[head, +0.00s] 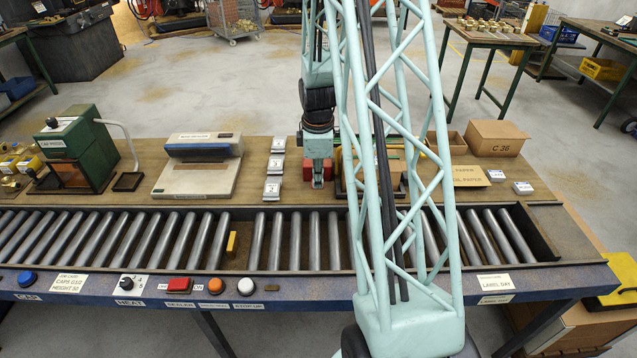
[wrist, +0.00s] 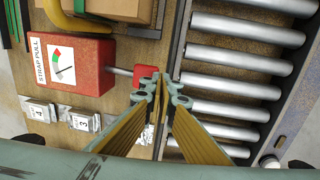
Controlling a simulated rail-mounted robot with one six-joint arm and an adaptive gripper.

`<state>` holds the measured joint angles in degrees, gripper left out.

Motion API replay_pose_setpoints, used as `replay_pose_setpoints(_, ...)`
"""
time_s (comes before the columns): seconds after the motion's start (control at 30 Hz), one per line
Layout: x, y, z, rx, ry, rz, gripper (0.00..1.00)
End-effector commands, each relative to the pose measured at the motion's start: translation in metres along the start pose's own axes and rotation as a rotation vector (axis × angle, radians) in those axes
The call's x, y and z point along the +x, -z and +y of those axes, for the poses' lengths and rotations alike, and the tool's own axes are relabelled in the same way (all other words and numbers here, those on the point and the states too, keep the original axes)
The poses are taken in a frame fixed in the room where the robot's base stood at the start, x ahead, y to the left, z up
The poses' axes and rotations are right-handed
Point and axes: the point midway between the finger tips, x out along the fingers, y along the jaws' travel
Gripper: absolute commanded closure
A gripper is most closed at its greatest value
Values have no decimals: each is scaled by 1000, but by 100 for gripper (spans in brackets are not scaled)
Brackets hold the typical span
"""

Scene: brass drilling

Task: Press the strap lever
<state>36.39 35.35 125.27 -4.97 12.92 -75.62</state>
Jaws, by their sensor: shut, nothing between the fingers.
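The strap lever shows in the wrist view as a short metal rod with a red knob (wrist: 143,74), sticking out of a red box (wrist: 88,62) marked STRAP PULL, with a dial on its face. My gripper (wrist: 163,88) is shut and empty, its fingertips right beside the knob and overlapping its edge in the picture. I cannot tell if they touch it. In the head view my gripper (head: 318,183) points down over the back bench, in front of the red box (head: 307,170), which it partly hides. The lever cannot be made out there.
A roller conveyor (head: 190,240) runs along the front, with a yellow piece (head: 232,243) between rollers. Silver numbered blocks (head: 273,188) stand left of my gripper. A sealer-like machine (head: 197,165) and a green press (head: 75,150) are further left. A cardboard box (head: 497,138) stands right.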

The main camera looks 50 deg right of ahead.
Motion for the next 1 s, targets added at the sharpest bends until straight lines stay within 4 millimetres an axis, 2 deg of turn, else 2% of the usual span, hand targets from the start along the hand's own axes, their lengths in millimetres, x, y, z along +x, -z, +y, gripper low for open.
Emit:
replay_pose_setpoints(0.7,-74,0,-12,-1,-3,1,100)
replay_pose_setpoints(1.0,-94,0,-16,0,-2,0,100)
